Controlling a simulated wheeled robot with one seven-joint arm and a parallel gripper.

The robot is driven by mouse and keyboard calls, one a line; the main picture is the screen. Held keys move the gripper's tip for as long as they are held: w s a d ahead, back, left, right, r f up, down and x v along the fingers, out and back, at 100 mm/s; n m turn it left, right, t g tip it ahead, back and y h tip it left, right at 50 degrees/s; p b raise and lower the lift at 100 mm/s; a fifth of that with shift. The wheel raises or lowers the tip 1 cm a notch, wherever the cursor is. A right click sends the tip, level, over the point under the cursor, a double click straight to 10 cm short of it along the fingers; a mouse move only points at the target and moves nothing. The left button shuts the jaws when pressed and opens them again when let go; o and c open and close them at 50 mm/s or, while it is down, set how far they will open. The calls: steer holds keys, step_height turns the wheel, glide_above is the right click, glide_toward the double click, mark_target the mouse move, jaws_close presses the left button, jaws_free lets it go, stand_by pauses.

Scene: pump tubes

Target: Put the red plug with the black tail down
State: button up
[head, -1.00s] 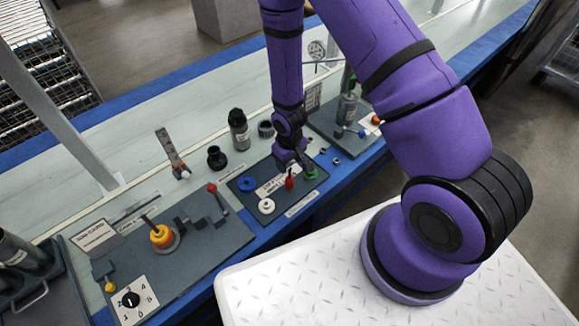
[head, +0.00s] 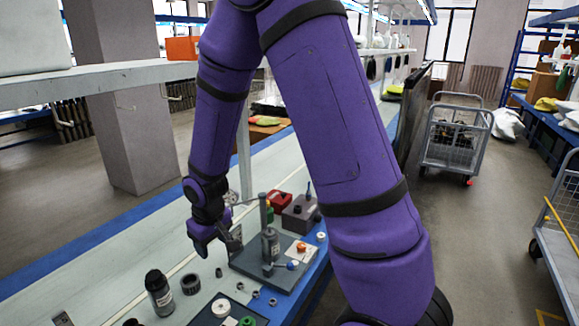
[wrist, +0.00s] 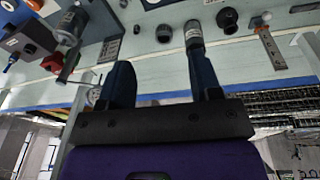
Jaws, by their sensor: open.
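I do not see the red plug with the black tail in either current view. Part of a dark mat (head: 203,318) shows at the bottom edge of the head view, with a white ring (head: 221,307) and a green piece (head: 248,321) on it. The rest of that mat is cut off. My gripper (head: 236,240) hangs over the light bench, left of a dark stand with a bottle. In the wrist view my gripper (wrist: 158,68) has its two dark fingers spread wide apart, with nothing held between them.
The dark stand (head: 244,259) bears an upright post and bottle (head: 270,244) and an orange piece (head: 301,247). A black-capped bottle (head: 159,293) and dark ring (head: 190,284) stand at lower left.

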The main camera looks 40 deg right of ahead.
steer(key=s+d+r+t, duration=0.1)
steer(key=s+r, duration=0.2)
steer(key=r, duration=0.3)
steer(key=s+d+r+m, duration=0.1)
steer(key=s+r, duration=0.2)
steer(key=r, duration=0.4)
steer(key=s+d+r+t, duration=0.1)
steer(key=s+r, duration=0.2)
steer(key=r, duration=0.3)
steer(key=s+r, duration=0.4)
steer(key=s, duration=0.3)
steer(key=s+d+r+m+t, duration=0.1)
steer(key=s+r, duration=0.3)
steer(key=s, duration=0.4)
steer(key=shift+r, duration=0.25)
